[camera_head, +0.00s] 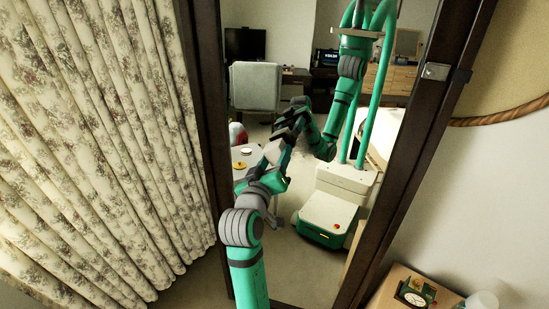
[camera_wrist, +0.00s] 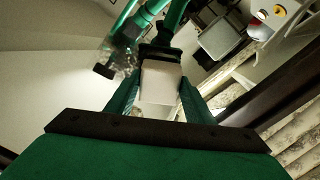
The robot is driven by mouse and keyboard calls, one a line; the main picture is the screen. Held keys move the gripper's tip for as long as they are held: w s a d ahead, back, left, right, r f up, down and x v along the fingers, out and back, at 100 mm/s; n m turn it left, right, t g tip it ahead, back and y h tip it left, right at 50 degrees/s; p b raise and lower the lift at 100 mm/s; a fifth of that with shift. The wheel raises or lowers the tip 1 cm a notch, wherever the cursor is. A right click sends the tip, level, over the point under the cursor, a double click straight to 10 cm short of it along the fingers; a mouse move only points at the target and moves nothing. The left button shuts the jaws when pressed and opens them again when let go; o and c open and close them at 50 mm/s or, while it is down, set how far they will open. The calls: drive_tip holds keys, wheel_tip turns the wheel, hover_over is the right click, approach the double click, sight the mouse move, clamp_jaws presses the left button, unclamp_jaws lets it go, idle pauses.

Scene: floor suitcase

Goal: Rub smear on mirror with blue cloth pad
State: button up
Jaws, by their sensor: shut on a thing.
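The tall mirror (camera_head: 258,122) stands upright in a dark frame and reflects my arm, my base and the room. My gripper (camera_head: 287,134) reaches up to the middle of the glass in the head view, where it meets its reflection. In the wrist view my gripper (camera_wrist: 160,92) is shut on a pale block-like pad (camera_wrist: 160,82) between its green fingers. The pad looks whitish grey here, not clearly blue. It faces the glass; I cannot tell whether it touches. A mottled patch (camera_wrist: 124,55) left of the pad may be the smear.
A floral curtain (camera_head: 95,140) hangs to the left of the mirror. A wooden stand (camera_head: 400,292) with a small clock (camera_head: 414,293) stands at the lower right. A rope-edged round thing (camera_head: 505,60) hangs on the right wall. The chair and desk appear only as reflections.

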drive_tip(key=shift+x, duration=0.8)
drive_tip(key=shift+d, duration=0.1)
